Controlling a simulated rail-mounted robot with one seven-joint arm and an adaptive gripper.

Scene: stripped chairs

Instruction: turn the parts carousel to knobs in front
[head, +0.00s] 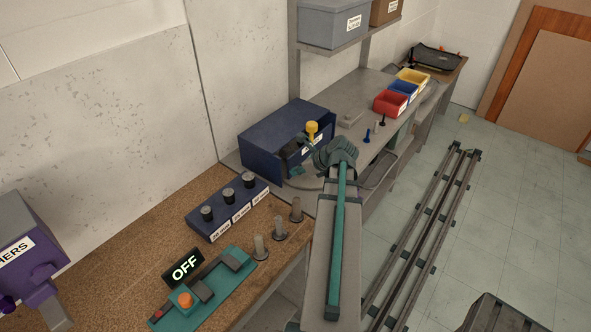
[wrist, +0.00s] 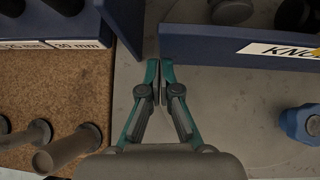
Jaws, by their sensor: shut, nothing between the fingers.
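The parts carousel shows in the head view as a dark blue box-like body (head: 280,130) on the grey bench, partly hidden by my arm. A yellow knob (head: 312,127) stands at its near side, above a white label. In the wrist view a dark blue wall (wrist: 205,45) carries a white label (wrist: 290,50) that begins "KNO" and is cut off at the right edge. Dark rounded parts (wrist: 232,10) show behind it. My gripper (wrist: 160,68) is shut and empty, its fingertips beside the left end of this wall. I cannot tell whether they touch it.
A dark blue block with several black knobs (head: 228,208) stands on the cork-coloured bench, with grey pegs (head: 279,229) in front. A teal switch unit (head: 205,290) has an "OFF" sign (head: 184,267). Red, blue and yellow bins (head: 390,102) stand farther back. A blue part (wrist: 300,122) stands right of my gripper.

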